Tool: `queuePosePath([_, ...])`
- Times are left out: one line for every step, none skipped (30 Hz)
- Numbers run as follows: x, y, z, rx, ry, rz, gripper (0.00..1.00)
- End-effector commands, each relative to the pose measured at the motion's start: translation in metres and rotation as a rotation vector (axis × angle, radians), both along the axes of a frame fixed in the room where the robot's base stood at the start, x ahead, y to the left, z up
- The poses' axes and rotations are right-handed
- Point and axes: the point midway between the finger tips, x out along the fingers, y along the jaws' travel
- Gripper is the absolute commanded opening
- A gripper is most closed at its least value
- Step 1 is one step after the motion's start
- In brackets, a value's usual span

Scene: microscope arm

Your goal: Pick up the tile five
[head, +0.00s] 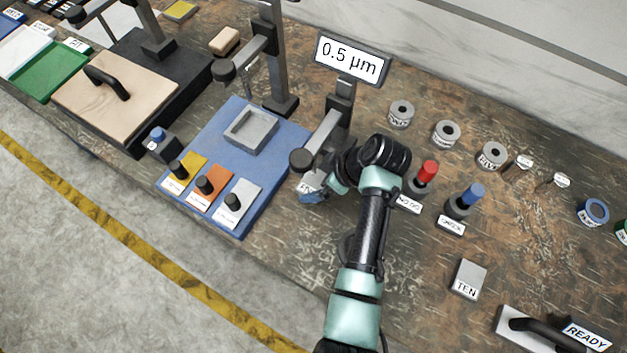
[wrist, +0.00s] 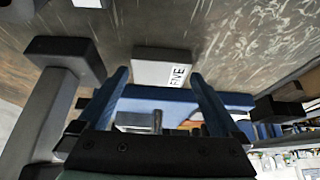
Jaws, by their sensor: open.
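The tile five is a pale grey block with the word FIVE on a white label. In the wrist view the tile five (wrist: 152,67) lies on the worktop just beyond and between the two blue fingertips of my gripper (wrist: 160,76). I cannot tell whether the fingers touch it. In the head view the tile five (head: 309,181) shows only in part, beside my gripper (head: 315,196), which hides some of it. My gripper is open with nothing held.
A post with a round black knob (head: 301,160) and the 0.5 µm sign (head: 352,59) stands close beside my gripper. The blue board (head: 213,142) lies to the left. Red-topped (head: 427,173) and blue-topped (head: 467,199) pegs stand right. The tile ten (head: 468,279) lies nearer the front.

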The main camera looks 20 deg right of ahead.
Motion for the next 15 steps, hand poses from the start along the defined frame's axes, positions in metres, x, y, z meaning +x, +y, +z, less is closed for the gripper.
queuePosePath([0.0020, 0.0020, -0.0043, 0.000, 0.000, 0.001, 1.00])
queuePosePath([0.0029, 0.0025, -0.0060, 0.000, 0.000, 0.001, 1.00])
queuePosePath([0.0035, 0.0031, -0.0076, 0.000, 0.000, 0.001, 1.00])
queuePosePath([0.0038, 0.0033, -0.0082, 0.000, 0.000, 0.001, 1.00])
queuePosePath([0.0041, 0.0033, -0.0085, 0.000, 0.000, 0.001, 1.00])
queuePosePath([0.0041, 0.0032, -0.0085, -0.001, -0.001, 0.000, 1.00])
queuePosePath([0.0040, 0.0031, -0.0085, -0.001, -0.001, 0.000, 1.00])
queuePosePath([0.0041, 0.0032, -0.0084, -0.001, -0.001, 0.000, 1.00])
queuePosePath([0.0040, 0.0031, -0.0084, -0.001, -0.001, 0.000, 1.00])
queuePosePath([0.0040, 0.0031, -0.0084, -0.001, -0.001, 0.000, 1.00])
queuePosePath([0.0039, 0.0031, -0.0083, -0.001, -0.001, 0.000, 0.95])
queuePosePath([0.0039, 0.0031, -0.0083, -0.001, -0.001, 0.000, 0.87])
queuePosePath([0.0039, 0.0031, -0.0083, -0.001, -0.001, 0.000, 0.82])
queuePosePath([0.0039, 0.0030, -0.0082, -0.001, -0.001, 0.000, 0.77])
queuePosePath([0.0039, 0.0030, -0.0082, -0.001, -0.001, 0.000, 0.69])
